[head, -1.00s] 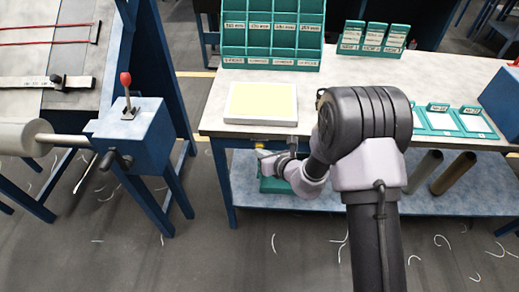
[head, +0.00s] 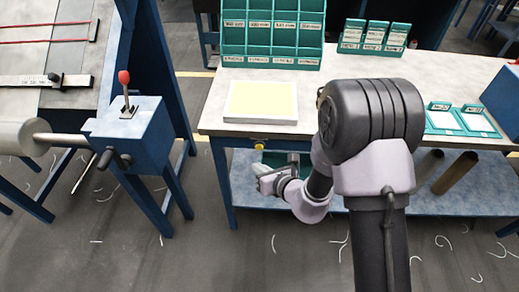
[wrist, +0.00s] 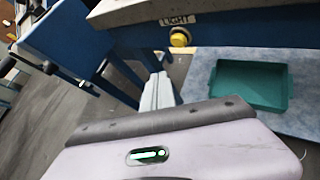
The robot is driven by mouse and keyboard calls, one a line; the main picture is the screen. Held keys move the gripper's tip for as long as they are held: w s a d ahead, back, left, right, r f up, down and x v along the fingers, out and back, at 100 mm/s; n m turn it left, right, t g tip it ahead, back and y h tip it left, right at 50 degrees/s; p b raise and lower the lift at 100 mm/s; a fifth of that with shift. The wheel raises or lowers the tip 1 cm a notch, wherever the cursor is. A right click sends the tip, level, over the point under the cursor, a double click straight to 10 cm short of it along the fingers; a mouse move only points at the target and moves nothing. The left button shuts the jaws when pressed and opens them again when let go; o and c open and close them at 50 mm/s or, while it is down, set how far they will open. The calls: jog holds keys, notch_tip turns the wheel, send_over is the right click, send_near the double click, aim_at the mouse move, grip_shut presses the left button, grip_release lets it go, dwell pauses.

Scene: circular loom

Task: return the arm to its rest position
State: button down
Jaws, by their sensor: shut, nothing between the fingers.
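My gripper (head: 262,178) is in front of the workbench (head: 215,118), below the level of its top and left of my arm's large black joint. In the wrist view my gripper (wrist: 158,92) shows as pale grey fingers, shut with nothing between them. It points toward the space beside the yellow button (wrist: 180,38) labelled LIGHT on the bench's front edge. The gripper appears apart from the bench. My arm is folded, with the wrist low and the upper part standing at the bench's front. The arm hides part of the bench front and lower shelf.
A green tray (wrist: 250,85) sits on the lower shelf. A pale yellow panel (head: 262,100) lies on the bench. A blue machine with a red-knobbed lever (head: 125,78) stands at left; floor between is clear except for scraps.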

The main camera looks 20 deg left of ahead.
dwell(0.3)
jog(key=s+r+n+g+y, duration=0.1)
jog(key=s+r+n+g, duration=0.2)
jog(key=r, duration=0.4)
jog(key=s+d+r+n+y, duration=0.1)
jog(key=s+r+n, duration=0.2)
jog(key=r+n, duration=0.3)
jog(key=s+r+n+g+y, duration=0.1)
jog(key=s+r+n+g, duration=0.15)
jog(key=r, duration=0.55)
jog(key=s+d+r+n+t+h, duration=0.1)
jog(key=s+d+n+h, duration=0.4)
jog(key=d, duration=0.7)
jog(key=s+d+r+n+t+h, duration=0.2)
jog(key=s+d+n+h, duration=0.3)
jog(key=d, duration=0.7)
jog(key=s+r+n, duration=0.1)
jog(key=s+n, duration=0.1)
jog(key=s, duration=0.1)
jog(key=shift+s+d+r+h, duration=0.3)
jog(key=shift+d, duration=0.05)
